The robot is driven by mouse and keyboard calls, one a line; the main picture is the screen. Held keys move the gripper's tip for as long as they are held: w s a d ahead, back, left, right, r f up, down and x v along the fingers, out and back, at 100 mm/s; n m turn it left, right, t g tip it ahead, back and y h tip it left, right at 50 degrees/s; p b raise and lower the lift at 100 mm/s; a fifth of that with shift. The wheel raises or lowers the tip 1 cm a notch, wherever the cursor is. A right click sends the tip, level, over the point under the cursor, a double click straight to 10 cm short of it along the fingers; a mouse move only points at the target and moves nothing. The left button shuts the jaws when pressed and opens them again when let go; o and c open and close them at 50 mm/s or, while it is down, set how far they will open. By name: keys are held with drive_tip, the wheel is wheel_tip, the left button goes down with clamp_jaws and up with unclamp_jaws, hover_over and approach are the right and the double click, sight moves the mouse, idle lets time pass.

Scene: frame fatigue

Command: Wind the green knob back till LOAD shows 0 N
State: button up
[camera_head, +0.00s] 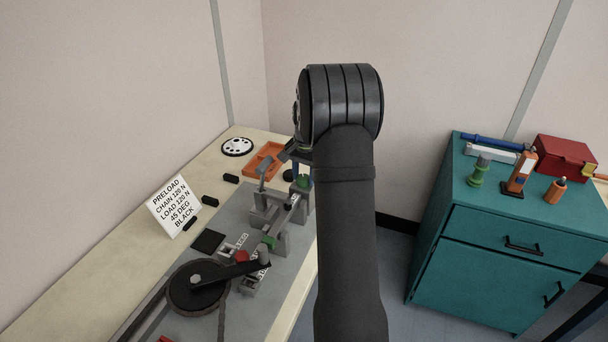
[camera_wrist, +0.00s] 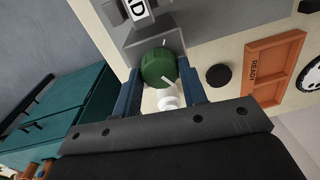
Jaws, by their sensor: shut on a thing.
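The green knob (camera_wrist: 158,67) has a white mark on its face and sits at the end of a grey block. My gripper (camera_wrist: 160,78) is shut on it, with one blue finger on each side. In the head view the green knob (camera_head: 304,182) shows at the right edge of the bench rig, just below my gripper (camera_head: 301,172), which my arm partly covers. A white label (camera_wrist: 138,9) ending in "AD" shows above the knob, cut off by the picture edge. I cannot read any LOAD value.
A placard (camera_head: 174,206) reads PRELOAD, CHAIN 120 N, LOAD 120 N, 45 DEG, BLACK. An orange tray (camera_head: 264,160) marked READY (camera_wrist: 276,68) lies near the knob. A black chainring (camera_head: 197,287) and crank stand in front. A teal cabinet (camera_head: 500,230) with tools stands right.

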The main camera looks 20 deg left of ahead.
drive_tip(key=n, duration=0.2)
drive_tip(key=shift+n, duration=0.4)
drive_tip(key=o, duration=1)
drive_tip(key=shift+c, duration=0.2)
wheel_tip(320, 180, up, 18)
drive_tip(key=shift+d+f, duration=0.25)
drive_tip(key=shift+d, duration=0.15)
drive_tip(key=shift+w+f, duration=0.1)
drive_tip(key=shift+f, duration=0.05)
drive_tip(key=f, duration=1.1)
drive_tip(key=a+f, duration=0.1)
drive_tip(key=f, duration=0.5)
drive_tip(key=shift+f, duration=0.1)
